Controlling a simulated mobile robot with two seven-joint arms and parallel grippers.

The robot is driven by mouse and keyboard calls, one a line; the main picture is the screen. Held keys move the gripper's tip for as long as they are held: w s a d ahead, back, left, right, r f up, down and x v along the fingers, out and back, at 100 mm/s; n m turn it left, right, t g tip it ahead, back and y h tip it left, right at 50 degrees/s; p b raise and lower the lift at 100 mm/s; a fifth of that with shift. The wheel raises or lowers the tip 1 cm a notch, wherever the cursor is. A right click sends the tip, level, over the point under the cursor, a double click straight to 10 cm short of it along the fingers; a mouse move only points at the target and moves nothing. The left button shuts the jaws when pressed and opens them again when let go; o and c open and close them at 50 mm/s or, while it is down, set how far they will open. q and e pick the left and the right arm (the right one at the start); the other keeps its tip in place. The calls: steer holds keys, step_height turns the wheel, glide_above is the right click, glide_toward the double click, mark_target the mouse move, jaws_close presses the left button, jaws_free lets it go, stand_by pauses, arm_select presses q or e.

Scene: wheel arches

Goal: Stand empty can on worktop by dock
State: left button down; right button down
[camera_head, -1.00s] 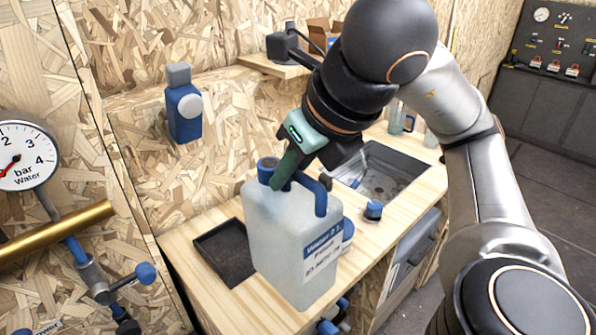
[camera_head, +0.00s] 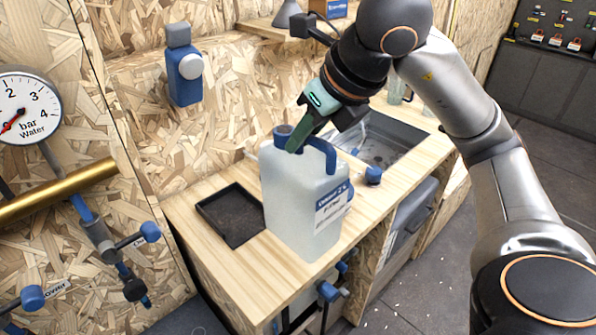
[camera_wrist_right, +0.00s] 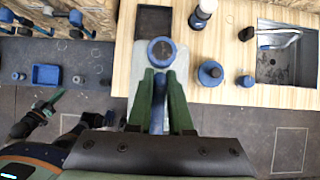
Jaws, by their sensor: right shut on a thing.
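The can (camera_head: 300,205) is a translucent whitish jerrycan with a blue cap, blue handle and blue-and-white label. It is upright at the worktop (camera_head: 215,278), just right of a dark square tray (camera_head: 232,215). I cannot tell whether its base touches the wood. My right gripper (camera_head: 297,145) is shut on the can's blue handle; the wrist view shows its green fingers (camera_wrist_right: 160,100) on both sides of the handle. My left gripper (camera_wrist_right: 50,104) shows small at the left of the wrist view; its jaw state is unclear. No part is clearly identifiable as the dock.
A sink (camera_head: 385,145) lies to the right, with a small blue knob (camera_head: 373,175) before it. A blue bottle (camera_head: 184,75) hangs on the wall. A gauge (camera_head: 25,105) and brass pipe (camera_head: 60,192) are at left. Blue-handled valves (camera_head: 328,291) sit below the worktop's front edge.

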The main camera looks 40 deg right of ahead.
steer(key=w+d+f+b, duration=0.1)
steer(key=w+d+f, duration=0.2)
steer(key=f, duration=0.6)
steer(key=shift+w, duration=0.8)
steer(key=shift+f+b, duration=0.2)
steer(key=shift+b, duration=0.15)
steer(key=c, duration=1.3)
jaws_free()
steer(key=shift+f, duration=0.1)
steer(key=o, duration=0.5)
